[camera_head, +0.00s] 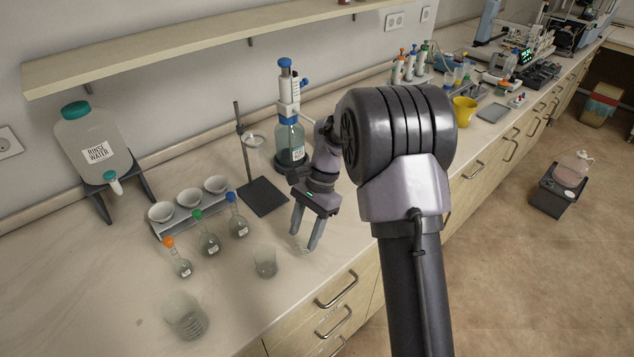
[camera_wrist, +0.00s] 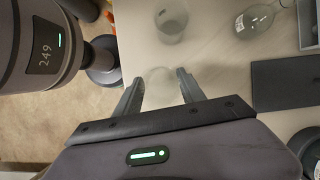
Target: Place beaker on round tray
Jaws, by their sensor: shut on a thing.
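My gripper (camera_head: 308,236) is low over the near edge of the bench, its fingers pointing down. In the wrist view my gripper (camera_wrist: 158,88) has its fingers on either side of a small clear glass beaker (camera_wrist: 160,78). In the head view this beaker (camera_head: 302,244) is faint and partly hidden by the fingers. I cannot tell whether it touches the bench.
Several stoppered flasks (camera_head: 208,243) stand before a rack of white bowls (camera_head: 189,198). A dispenser bottle (camera_head: 289,140) stands behind my arm.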

